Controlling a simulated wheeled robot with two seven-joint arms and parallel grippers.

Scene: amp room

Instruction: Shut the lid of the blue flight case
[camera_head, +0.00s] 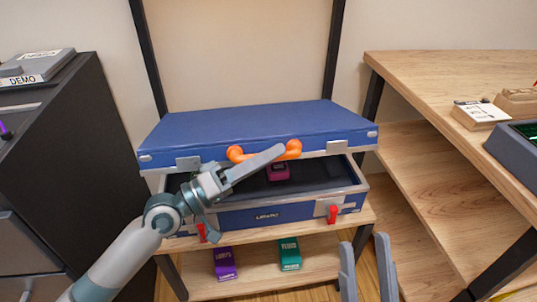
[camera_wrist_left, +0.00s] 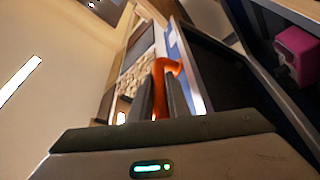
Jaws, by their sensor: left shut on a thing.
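The blue flight case (camera_head: 290,210) stands on a wooden shelf, with its blue lid (camera_head: 255,122) partly lowered. A gap shows between the lid's front edge and the base. An orange handle (camera_head: 293,149) is on the lid's front edge. My left gripper (camera_head: 264,158) is shut on the handle, which also shows between its fingers in the left wrist view (camera_wrist_left: 160,75). A magenta pedal (camera_head: 278,171) sits inside the case; it also shows in the left wrist view (camera_wrist_left: 297,55). My right gripper (camera_head: 367,268) is open and empty, low in front of the shelf.
Two red latches (camera_head: 333,214) are on the case's front. A purple pedal (camera_head: 225,263) and a teal pedal (camera_head: 289,253) lie on the lower shelf. A dark cabinet (camera_head: 75,150) stands left, a wooden workbench (camera_head: 430,80) right. Black uprights rise behind the case.

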